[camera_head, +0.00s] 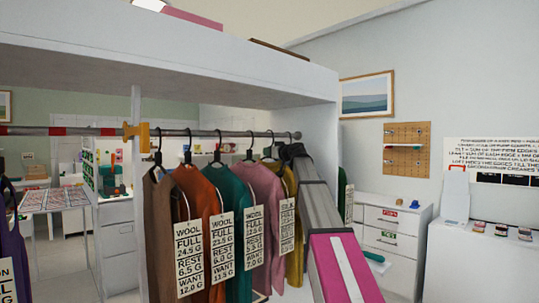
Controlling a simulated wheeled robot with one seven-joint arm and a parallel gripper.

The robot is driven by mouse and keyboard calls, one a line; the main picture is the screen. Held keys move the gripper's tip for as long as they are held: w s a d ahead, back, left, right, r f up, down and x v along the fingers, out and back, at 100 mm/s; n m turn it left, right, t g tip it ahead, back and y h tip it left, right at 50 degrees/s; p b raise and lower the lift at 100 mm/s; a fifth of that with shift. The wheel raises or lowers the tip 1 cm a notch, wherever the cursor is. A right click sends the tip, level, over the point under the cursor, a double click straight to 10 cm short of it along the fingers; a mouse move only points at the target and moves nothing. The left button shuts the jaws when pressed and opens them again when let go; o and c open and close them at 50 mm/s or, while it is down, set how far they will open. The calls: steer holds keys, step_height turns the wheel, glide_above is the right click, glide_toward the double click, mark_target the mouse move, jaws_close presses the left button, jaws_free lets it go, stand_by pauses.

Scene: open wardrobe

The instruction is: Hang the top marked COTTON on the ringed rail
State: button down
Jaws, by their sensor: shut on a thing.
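The rail (85,131) runs across the wardrobe opening; its left stretch has red and white bands, its right stretch is plain grey. Brown (160,220), orange (200,215), teal (235,215), pink (264,190) and mustard (293,245) tops hang on the plain stretch; readable tags say WOOL. My gripper (291,151) is at the right end of this row, shut on a hanger; its fingers and which top it holds are unclear.
A yellow bracket (136,132) and a white upright (137,200) divide the rail. A green garment edge (343,190) shows behind my arm. The wardrobe's top panel (180,60) lies above. A white drawer unit (392,240) stands right. The banded stretch looks clear near the bracket.

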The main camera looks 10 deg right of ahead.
steer(key=shift+r, duration=1.75)
